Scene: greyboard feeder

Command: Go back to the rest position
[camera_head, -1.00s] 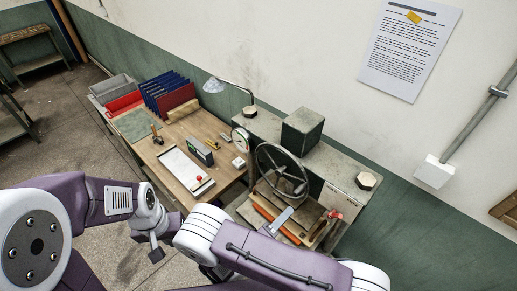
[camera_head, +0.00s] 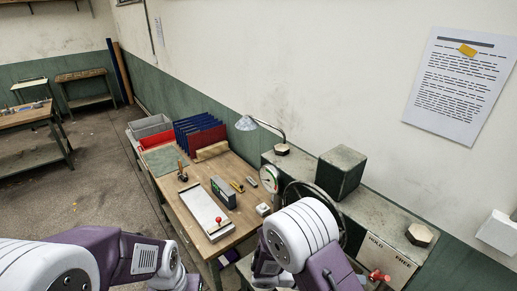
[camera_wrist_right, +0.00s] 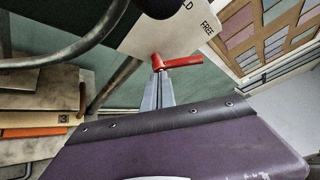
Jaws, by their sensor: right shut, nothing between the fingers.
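My right gripper (camera_wrist_right: 158,88) shows in the right wrist view as narrow grey fingers, closed together with nothing between them. A red lever (camera_wrist_right: 178,62) lies just beyond the fingertips; I cannot tell whether they touch. In the head view the purple and white right arm (camera_head: 300,235) reaches in at lower middle, in front of the handwheel, and its fingers are not clear there. The left arm (camera_head: 115,255) comes in from the lower left; its gripper is below the picture edge.
The press has a handwheel (camera_head: 292,192), a white HOLD/FREE panel (camera_head: 388,255) and a green block (camera_head: 340,172). Open floor (camera_head: 95,185) lies left of the bench.

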